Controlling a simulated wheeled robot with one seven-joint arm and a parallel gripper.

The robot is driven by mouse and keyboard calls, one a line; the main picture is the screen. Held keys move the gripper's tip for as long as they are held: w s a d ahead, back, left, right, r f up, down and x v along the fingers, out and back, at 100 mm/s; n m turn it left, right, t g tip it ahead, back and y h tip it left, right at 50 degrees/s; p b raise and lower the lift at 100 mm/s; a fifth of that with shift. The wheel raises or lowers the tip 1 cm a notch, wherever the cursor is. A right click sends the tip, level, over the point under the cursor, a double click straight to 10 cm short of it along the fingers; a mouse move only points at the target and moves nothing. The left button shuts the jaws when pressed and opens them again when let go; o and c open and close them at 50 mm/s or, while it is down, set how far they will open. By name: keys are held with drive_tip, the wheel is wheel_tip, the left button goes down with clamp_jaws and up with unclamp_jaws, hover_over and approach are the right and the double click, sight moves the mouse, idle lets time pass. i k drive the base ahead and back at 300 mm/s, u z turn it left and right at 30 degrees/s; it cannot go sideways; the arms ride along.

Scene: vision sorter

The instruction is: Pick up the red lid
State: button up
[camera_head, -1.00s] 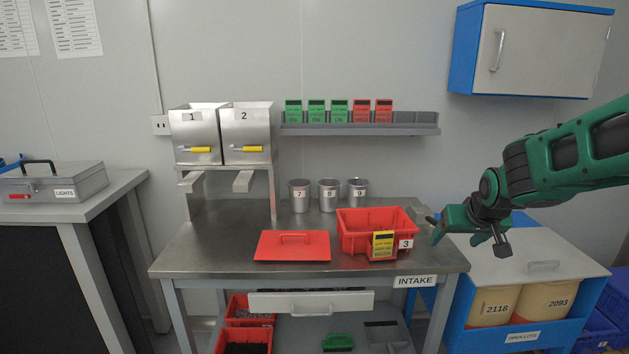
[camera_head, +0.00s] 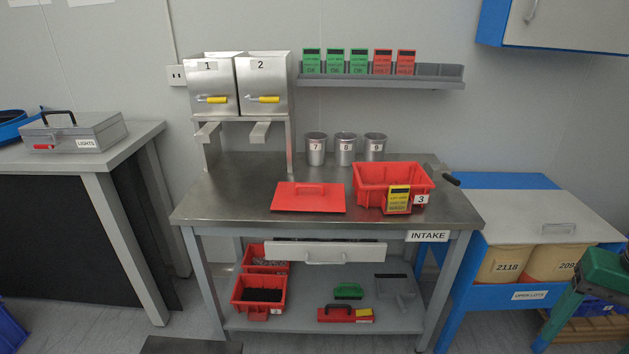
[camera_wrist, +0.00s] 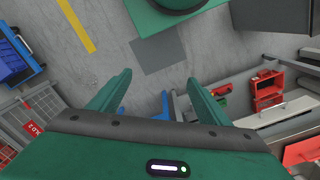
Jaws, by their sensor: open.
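The red lid (camera_head: 308,196) lies flat on the steel table, with a raised handle on its top. It sits left of the red bin (camera_head: 375,178), which bears the number 3 and a yellow card. Nothing lies on the lid. My gripper (camera_wrist: 159,80) is open and empty in the wrist view, its two green fingers apart above the floor. It is well away from the lid.
Three metal cups (camera_head: 345,149) stand behind the lid, and two numbered hoppers (camera_head: 238,85) stand at the back left. A blue cabinet marked OPEN LOTS (camera_head: 527,294) adjoins the table's right side. The table (camera_head: 230,200) is clear left of the lid.

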sight(314, 197)
drive_tip(key=u, duration=0.2)
drive_tip(key=i, duration=1.55)
drive_tip(key=z, duration=0.3)
